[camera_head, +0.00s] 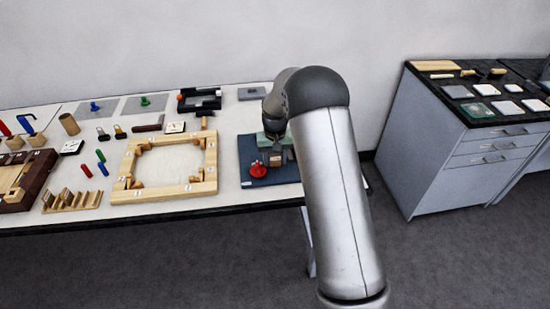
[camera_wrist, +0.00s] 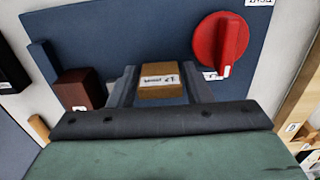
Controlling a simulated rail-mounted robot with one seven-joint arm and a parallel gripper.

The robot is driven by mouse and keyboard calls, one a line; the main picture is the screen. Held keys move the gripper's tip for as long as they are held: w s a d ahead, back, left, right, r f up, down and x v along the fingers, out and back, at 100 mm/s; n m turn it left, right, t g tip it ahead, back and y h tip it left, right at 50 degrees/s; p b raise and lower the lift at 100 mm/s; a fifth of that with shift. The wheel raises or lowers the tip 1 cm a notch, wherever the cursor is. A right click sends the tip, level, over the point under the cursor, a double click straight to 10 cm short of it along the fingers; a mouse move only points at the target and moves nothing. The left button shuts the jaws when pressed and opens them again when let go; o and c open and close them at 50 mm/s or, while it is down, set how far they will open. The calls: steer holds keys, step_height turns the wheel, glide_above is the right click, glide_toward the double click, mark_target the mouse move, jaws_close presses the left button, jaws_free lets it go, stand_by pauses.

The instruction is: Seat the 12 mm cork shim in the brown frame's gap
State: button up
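My gripper (camera_wrist: 160,68) is over the blue board at the right end of the table, seen in the wrist view with one finger on each side of a small cork-brown block (camera_wrist: 158,82). The block carries a white label whose print I cannot read surely. I cannot tell whether the fingers touch it or whether it is lifted. In the head view my gripper (camera_head: 274,150) is partly hidden by my own arm. A dark brown frame (camera_head: 35,180) stands at the table's far left, cut off by the picture edge; its gap is not clearly visible.
A red knob (camera_wrist: 220,42) and a dark red-brown block (camera_wrist: 80,88) flank the gripper on the blue board (camera_head: 247,148). A large pale wooden frame (camera_head: 150,194) lies mid-table. A slotted wooden rack (camera_head: 72,202) and several small tools lie further left.

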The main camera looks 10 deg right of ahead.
mark_target(275, 155)
step_height(275, 155, up, 12)
steer(key=b, duration=0.2)
steer(key=s+r, duration=0.3)
steer(key=s, duration=1)
steer(key=s+r, duration=0.3)
steer(key=s, duration=1.1)
steer(key=shift+s+d+t, duration=0.2)
steer(key=shift+s+t, duration=0.05)
steer(key=shift+t, duration=0.05)
steer(key=shift+n, duration=0.3)
steer(key=s+f, duration=0.1)
steer(key=s, duration=0.2)
steer(key=s+f, duration=0.1)
steer(key=s, duration=0.2)
steer(key=s+f, duration=0.1)
steer(key=s, duration=0.3)
steer(key=shift+c, duration=1)
steer(key=shift+w, duration=0.1)
